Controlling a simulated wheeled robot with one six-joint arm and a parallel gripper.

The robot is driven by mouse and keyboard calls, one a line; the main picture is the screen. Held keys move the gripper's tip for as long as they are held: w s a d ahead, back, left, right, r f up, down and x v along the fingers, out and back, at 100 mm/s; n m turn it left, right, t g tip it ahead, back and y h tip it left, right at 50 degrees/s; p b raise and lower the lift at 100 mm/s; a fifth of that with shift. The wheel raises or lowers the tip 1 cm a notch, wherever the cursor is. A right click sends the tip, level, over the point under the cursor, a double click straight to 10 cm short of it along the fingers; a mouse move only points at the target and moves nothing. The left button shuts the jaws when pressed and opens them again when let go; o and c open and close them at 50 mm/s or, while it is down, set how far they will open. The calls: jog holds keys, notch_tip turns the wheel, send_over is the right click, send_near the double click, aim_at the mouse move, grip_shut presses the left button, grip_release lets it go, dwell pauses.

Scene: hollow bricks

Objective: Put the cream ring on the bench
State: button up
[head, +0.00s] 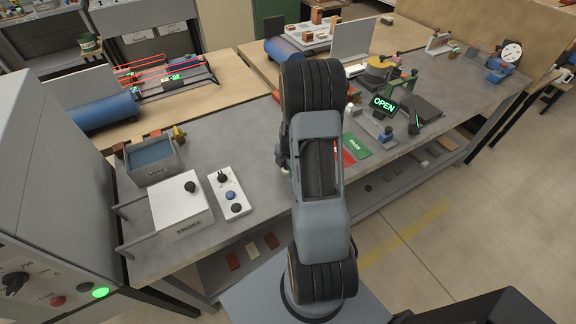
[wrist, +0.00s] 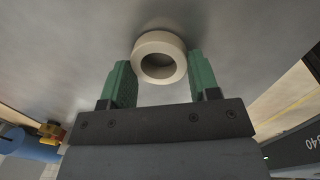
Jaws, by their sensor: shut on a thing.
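The cream ring (wrist: 160,40) is a thick, short hollow cylinder in the wrist view. It sits between the two green fingers of my gripper (wrist: 161,70), which are closed on its sides. The grey bench top (wrist: 80,50) fills the background behind the ring, with a soft shadow near it. I cannot tell whether the ring touches the bench. In the head view the bench (head: 262,187) runs across the middle, and my own arm hides my gripper and the ring.
On the bench stand a soak tray (head: 150,160), a white box (head: 181,205), a button panel (head: 230,194), a green pass mat (head: 356,146) and an OPEN sign (head: 383,104). Bare bench lies between the button panel and my arm.

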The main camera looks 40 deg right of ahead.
jog(key=shift+f, duration=0.2)
jog(key=o, duration=0.9)
jog(key=shift+r, duration=0.1)
notch_tip(320, 180, up, 12)
jog(key=s+b, duration=0.1)
jog(key=shift+s+a+r+m+t, duration=0.55)
jog(key=shift+s+a+r+m, duration=1.55)
jog(key=shift+a+m, duration=1.1)
jog(key=shift+s+a+r+m+t, duration=0.5)
jog(key=shift+s+a+r+m, duration=1.15)
jog(key=shift+a+r+m, duration=1.15)
jog(key=shift+s+a+r+m+t, duration=0.55)
jog(key=shift+s+a+r+m, duration=1.3)
jog(key=shift+a+m, duration=1.8)
